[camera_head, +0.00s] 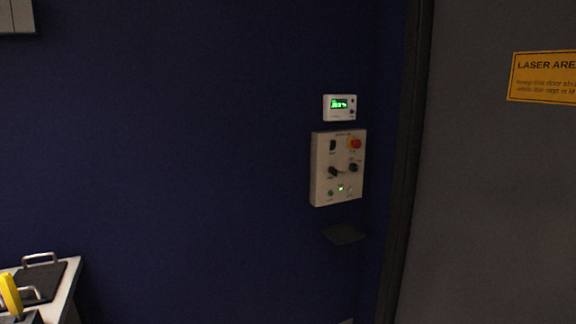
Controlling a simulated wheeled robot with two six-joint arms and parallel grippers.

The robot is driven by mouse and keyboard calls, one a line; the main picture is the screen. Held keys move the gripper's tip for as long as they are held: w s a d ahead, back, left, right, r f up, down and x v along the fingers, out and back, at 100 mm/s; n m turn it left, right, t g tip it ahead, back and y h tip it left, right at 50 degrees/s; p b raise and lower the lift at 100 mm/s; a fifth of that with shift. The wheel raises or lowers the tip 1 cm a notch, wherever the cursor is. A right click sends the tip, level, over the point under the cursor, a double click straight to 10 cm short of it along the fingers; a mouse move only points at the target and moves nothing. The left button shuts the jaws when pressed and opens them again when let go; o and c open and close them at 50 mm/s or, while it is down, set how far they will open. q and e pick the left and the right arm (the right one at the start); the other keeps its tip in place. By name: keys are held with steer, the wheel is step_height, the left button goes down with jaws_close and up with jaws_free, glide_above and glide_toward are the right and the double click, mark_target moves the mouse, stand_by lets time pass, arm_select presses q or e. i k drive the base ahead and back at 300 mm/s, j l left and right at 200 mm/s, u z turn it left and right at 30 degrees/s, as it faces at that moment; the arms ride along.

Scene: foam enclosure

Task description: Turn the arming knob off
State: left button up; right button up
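A beige control panel (318,187) is fixed to the dark blue wall, right of the middle. A small green light (341,188) glows near the bottom. Neither gripper is in view.
A white box with a green display (343,103) hangs above the panel. A small dark shelf (343,234) juts out below it. A grey door (490,200) with a yellow laser sign (545,77) stands at right. A bench corner (66,283) is at lower left.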

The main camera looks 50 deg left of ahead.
mark_target(354, 167)
steer(key=u, duration=1.25)
steer(key=i+j, duration=0.1)
steer(key=i, duration=0.6)
steer(key=l+z, duration=0.05)
